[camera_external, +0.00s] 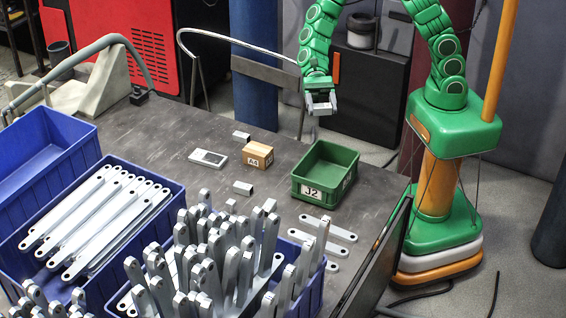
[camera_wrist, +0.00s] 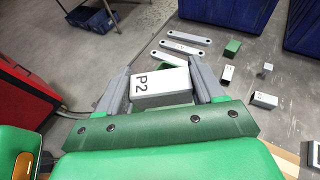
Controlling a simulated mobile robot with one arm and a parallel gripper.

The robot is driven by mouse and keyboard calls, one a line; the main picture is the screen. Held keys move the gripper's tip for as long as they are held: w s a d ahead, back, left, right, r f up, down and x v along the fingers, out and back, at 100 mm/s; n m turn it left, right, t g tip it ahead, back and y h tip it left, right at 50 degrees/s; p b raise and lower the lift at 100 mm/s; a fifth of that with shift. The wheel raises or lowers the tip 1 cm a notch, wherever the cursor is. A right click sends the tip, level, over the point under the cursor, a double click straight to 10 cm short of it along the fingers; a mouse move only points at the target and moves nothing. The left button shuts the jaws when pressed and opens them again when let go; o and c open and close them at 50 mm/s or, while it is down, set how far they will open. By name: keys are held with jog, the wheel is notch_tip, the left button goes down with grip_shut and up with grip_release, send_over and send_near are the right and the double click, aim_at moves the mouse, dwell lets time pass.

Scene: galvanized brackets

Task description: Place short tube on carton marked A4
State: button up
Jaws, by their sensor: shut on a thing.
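My gripper (camera_external: 321,108) is raised above the far side of the grey table, behind the green J2 bin. In the wrist view my gripper (camera_wrist: 172,88) is shut on a white block (camera_wrist: 160,84) marked P2. The carton marked A4 (camera_external: 258,154) is a small brown box left of the bin, lower than my gripper and apart from it. A brown patch at the bottom right of the wrist view (camera_wrist: 287,160) looks like part of it. Short grey tubes lie on the table, one behind the carton (camera_external: 241,136) and one in front (camera_external: 243,188).
The green bin (camera_external: 322,190) stands close to the right of the carton. A flat white box (camera_external: 208,157) lies to its left. Blue crates (camera_external: 95,150) with several brackets fill the front and left. Loose flat brackets (camera_external: 327,227) lie in front of the bin.

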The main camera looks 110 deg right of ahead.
jog(key=w+d+r+m+t+h, duration=0.2)
jog(key=d+m+t, duration=0.1)
jog(key=d+t, duration=0.15)
jog(key=w+d+r+m+t+h, duration=0.1)
jog(key=w+d+r+m+t, duration=0.1)
jog(key=d+r+m+t, duration=0.3)
jog(key=g+h, duration=0.1)
jog(key=g, duration=0.1)
send_over(258, 149)
jog(key=s, duration=0.1)
jog(key=shift+n, duration=0.4)
notch_tip(258, 149, down, 21)
jog(key=shift+d+f, duration=0.1)
jog(key=shift+f, duration=0.1)
jog(key=shift+w+f, duration=0.55)
jog(key=shift+f, duration=1.65)
